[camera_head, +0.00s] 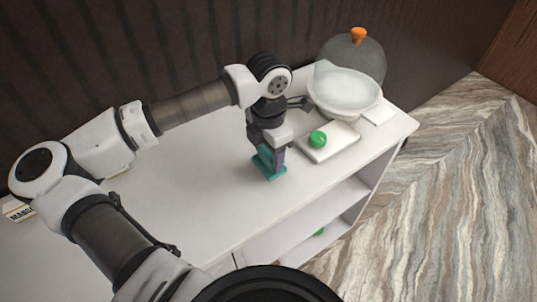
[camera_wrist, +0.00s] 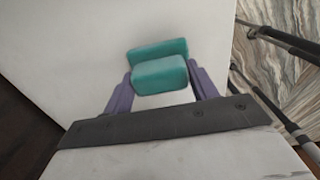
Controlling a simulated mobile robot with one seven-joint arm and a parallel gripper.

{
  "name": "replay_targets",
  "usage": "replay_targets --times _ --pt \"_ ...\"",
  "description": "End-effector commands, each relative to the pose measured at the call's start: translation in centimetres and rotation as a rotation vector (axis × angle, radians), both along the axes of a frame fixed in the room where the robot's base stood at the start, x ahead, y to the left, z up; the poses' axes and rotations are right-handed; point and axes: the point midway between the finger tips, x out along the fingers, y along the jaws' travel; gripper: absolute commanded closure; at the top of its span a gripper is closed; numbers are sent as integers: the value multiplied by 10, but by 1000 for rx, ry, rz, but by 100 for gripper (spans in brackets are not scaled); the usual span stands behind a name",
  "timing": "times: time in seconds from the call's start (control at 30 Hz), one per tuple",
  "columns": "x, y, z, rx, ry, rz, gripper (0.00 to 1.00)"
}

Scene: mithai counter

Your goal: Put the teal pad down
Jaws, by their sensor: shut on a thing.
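The teal pad (camera_head: 268,165) is between the fingers of my gripper (camera_head: 268,158), over the white counter (camera_head: 190,165) near its front edge. In the wrist view the teal pad (camera_wrist: 160,68) shows as a stepped block, with a nearer, lower-front part and a longer part behind it. The purple fingers of my gripper (camera_wrist: 160,88) are shut on it from both sides. The gripper points down. I cannot tell for certain whether the pad's underside touches the counter.
A white scale-like stand with a round pale bowl (camera_head: 345,92) and a green ball-like thing (camera_head: 318,139) stands right of my gripper. Open shelves lie below the front edge.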

Motion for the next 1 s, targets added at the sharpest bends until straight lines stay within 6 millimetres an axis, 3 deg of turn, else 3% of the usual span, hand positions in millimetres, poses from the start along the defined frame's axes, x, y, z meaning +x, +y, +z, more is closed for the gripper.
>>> replay_targets --times 0.17,0.4,0.43,0.57,0.87,1.0 --pt "0 0 -22 -1 2 0 60" --pt "0 0 -25 0 0 0 60" --pt "0 0 -25 0 0 0 38" --pt "0 0 -25 0 0 0 21" --pt "0 0 -24 1 -1 0 20" --pt "1 1 -13 4 -4 1 20"
